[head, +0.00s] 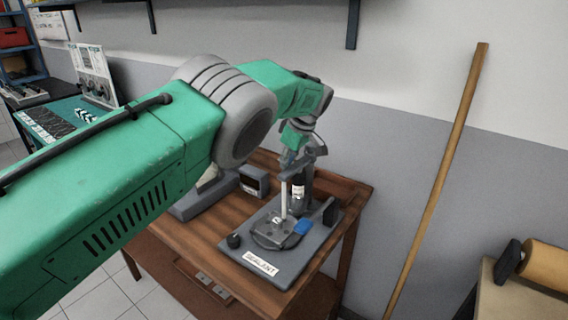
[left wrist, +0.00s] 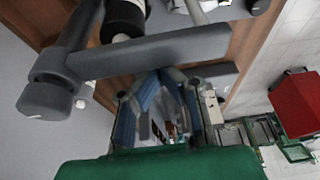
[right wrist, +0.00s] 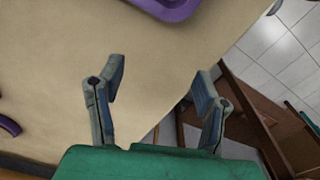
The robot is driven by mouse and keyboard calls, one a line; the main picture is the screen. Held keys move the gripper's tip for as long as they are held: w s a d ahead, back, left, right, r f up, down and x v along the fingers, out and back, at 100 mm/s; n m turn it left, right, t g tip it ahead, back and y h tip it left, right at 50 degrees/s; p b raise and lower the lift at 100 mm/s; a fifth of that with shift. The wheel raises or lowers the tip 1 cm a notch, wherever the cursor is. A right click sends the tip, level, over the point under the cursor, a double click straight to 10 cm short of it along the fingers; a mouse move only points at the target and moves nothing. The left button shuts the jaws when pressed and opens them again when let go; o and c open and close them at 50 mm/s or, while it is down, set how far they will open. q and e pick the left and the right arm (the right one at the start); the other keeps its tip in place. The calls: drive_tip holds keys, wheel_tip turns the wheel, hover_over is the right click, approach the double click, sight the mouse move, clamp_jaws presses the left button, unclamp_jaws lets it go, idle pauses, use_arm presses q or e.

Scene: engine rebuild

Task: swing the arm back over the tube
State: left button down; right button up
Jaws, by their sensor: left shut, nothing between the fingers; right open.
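The sealant stand (head: 285,265) has a grey base with a SEALANT label and sits on the wooden table. A dark tube (head: 299,197) with a white label stands upright on it, beside a pale rod. In the left wrist view the tube (left wrist: 123,22) is at the top, and the grey swing arm (left wrist: 150,55) crosses the picture from a rounded end at left. I cannot tell if the arm is over the tube. My left gripper (head: 291,158) is shut and empty, close to the arm; its fingers (left wrist: 163,80) partly pass behind the bar. My right gripper (right wrist: 160,80) is open and empty.
A small dark box (head: 254,181) stands on the table left of the stand. A wooden pole (head: 440,180) leans on the wall at right. My right gripper is above a beige bench (right wrist: 150,50) with a purple tray (right wrist: 170,8). A red box (left wrist: 298,102) shows in the left wrist view.

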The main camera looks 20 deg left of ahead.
use_arm(q)
drive_tip(key=shift+w+d, duration=0.45)
drive_tip(key=shift+w, duration=0.3)
drive_tip(key=shift+s, duration=0.15)
